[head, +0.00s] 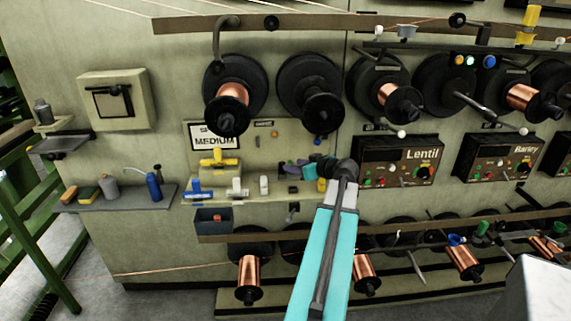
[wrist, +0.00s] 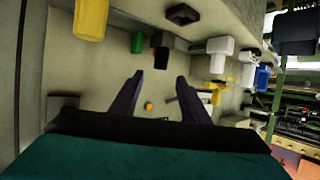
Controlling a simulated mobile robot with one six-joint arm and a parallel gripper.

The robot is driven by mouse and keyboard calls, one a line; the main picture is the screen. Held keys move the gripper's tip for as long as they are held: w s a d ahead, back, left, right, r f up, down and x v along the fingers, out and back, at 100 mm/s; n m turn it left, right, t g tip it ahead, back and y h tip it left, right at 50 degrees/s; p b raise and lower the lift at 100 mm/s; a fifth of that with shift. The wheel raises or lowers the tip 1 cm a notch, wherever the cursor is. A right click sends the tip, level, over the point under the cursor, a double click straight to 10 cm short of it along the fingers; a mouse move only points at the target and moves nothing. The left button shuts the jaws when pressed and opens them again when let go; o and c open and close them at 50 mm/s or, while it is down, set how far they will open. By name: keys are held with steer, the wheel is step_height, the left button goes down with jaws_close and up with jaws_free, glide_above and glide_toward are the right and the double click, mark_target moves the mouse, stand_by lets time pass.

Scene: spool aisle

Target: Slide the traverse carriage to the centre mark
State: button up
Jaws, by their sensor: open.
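I cannot tell for sure which part is the traverse carriage, and I make out no centre mark. A small ledge (head: 250,199) below the "MEDIUM" sign (head: 214,141) carries a yellow T-shaped piece (head: 218,157), a blue piece (head: 197,191) and white pieces (head: 237,187). My gripper (head: 296,170) is in front of the panel right of that sign, above the ledge's right part. In the wrist view my gripper (wrist: 158,80) is open and empty, its two dark fingers apart. An orange button (wrist: 149,105) shows between them on the panel; depth to it is unclear.
Spools with copper wire (head: 233,97) stick out above. Control boxes marked "Lentil" (head: 398,160) and "Barley" (head: 497,156) are at the right. A blue-grey bin (head: 213,221) hangs below the ledge. A shelf with bottles (head: 117,195) and green railing (head: 40,235) are left.

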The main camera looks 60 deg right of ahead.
mark_target(285, 175)
steer(key=p+x, duration=0.1)
steer(key=x, duration=0.6)
steer(key=shift+w, duration=0.15)
jaws_close()
